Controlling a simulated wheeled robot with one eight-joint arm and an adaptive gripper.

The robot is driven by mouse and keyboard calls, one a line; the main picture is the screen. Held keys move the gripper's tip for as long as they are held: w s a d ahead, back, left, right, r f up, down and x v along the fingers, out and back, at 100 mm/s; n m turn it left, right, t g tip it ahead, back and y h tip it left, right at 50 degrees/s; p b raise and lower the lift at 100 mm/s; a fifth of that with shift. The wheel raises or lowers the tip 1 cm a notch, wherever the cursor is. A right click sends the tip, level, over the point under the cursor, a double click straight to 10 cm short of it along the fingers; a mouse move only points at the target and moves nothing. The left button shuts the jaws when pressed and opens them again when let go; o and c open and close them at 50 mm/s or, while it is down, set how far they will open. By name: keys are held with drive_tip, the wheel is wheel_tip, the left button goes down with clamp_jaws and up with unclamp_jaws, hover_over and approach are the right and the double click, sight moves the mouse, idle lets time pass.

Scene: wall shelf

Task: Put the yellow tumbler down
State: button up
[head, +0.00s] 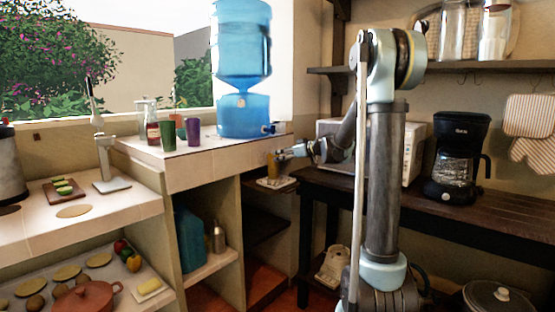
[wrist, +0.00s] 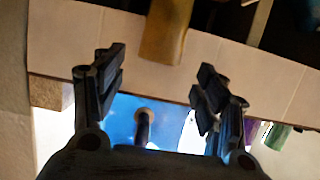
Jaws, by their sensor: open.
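The yellow tumbler (head: 271,166) stands on or just above a pale board or tray (head: 285,184) on a small dark shelf, right of the tiled counter in the head view. My gripper (head: 284,156) is right beside it, at the end of my arm. In the wrist view the tumbler (wrist: 166,30) is at the top, beyond the fingertips and cut off by the edge. My gripper (wrist: 160,82) is open there, with nothing between its two dark fingers. The tumbler's base contact is too small to tell.
A blue water jug (head: 241,70) stands on the tiled counter (head: 180,150) with a green cup (head: 168,136) and a purple cup (head: 193,131). A microwave (head: 412,150) and a coffee maker (head: 459,150) are on the dark table at right.

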drive_tip(key=s+d+f+m+g+h, duration=0.1)
drive_tip(key=s+d+f+h, duration=0.15)
drive_tip(key=s, duration=0.65)
drive_tip(key=s+d+f+m+g+h, duration=0.1)
drive_tip(key=s+d+f+m+g, duration=0.2)
drive_tip(key=s, duration=0.6)
drive_tip(key=s+d+f+h, duration=0.2)
drive_tip(key=s+d+f, duration=0.15)
drive_tip(key=s, duration=0.65)
drive_tip(key=s+d+f+m+g+h, duration=0.1)
drive_tip(key=s+d+f+m+h, duration=0.1)
drive_tip(key=s+d+f, duration=0.2)
drive_tip(key=s+d+f+m+g+h, duration=0.1)
drive_tip(key=s+d+f, duration=0.3)
drive_tip(key=s, duration=0.5)
drive_tip(key=s+d+f+m+h, duration=0.3)
drive_tip(key=s+d+f, duration=0.1)
drive_tip(key=s, duration=0.3)
drive_tip(key=shift+s+d+f+g, duration=0.15)
drive_tip(key=shift+s+d+g, duration=0.2)
drive_tip(key=shift+d, duration=0.4)
drive_tip(key=shift+w, duration=0.1)
drive_tip(key=shift+w+f, duration=0.2)
drive_tip(key=shift+w, duration=0.3)
drive_tip(key=shift+c, duration=0.2)
